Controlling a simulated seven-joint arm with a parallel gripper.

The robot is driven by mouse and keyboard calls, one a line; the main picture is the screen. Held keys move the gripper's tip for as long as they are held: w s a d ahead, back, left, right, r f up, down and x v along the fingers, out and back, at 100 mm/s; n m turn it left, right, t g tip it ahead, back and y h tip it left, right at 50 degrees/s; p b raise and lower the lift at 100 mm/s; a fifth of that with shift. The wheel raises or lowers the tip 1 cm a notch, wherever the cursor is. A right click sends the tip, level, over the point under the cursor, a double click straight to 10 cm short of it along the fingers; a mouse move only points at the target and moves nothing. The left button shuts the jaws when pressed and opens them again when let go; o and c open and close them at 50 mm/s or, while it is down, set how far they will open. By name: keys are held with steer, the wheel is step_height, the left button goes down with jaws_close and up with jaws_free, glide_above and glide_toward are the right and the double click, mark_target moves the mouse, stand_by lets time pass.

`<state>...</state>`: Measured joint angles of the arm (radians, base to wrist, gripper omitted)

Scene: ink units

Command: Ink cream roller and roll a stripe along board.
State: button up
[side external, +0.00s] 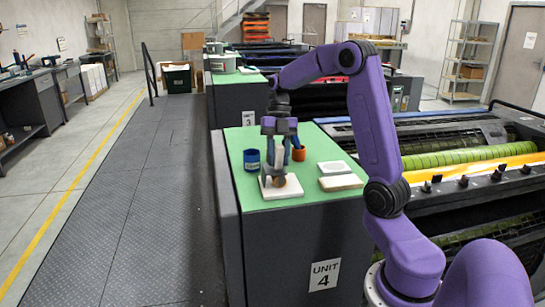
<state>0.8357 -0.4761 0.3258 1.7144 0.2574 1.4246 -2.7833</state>
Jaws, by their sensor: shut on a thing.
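My purple gripper (281,163) points down over the near end of the green bench top and is shut on the cream roller (283,181). The roller is small here and partly hidden by the fingers; its tan lower part is low over a white slab or tray (268,193). I cannot tell whether it touches that surface. A pale flat board (341,183) lies to the right, near the front edge. A shallow white tray (335,168) lies just behind the board. I cannot tell which flat piece holds ink.
A blue can (251,160) stands left of my gripper, and an orange can (299,154) stands right of it. The green top (290,203) drops off at its front and left edges. Press rollers (468,157) lie to the right. The back left of the top is clear.

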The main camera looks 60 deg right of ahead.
steer(key=shift+s+d+f, duration=0.1)
steer(key=shift+s+d, duration=1.3)
steer(key=shift+s, duration=0.15)
steer(key=shift+w+a, duration=1.25)
steer(key=shift+w, duration=0.2)
steer(key=shift+w+a, duration=1.1)
steer(key=shift+a, duration=0.05)
steer(key=shift+r, duration=3.05)
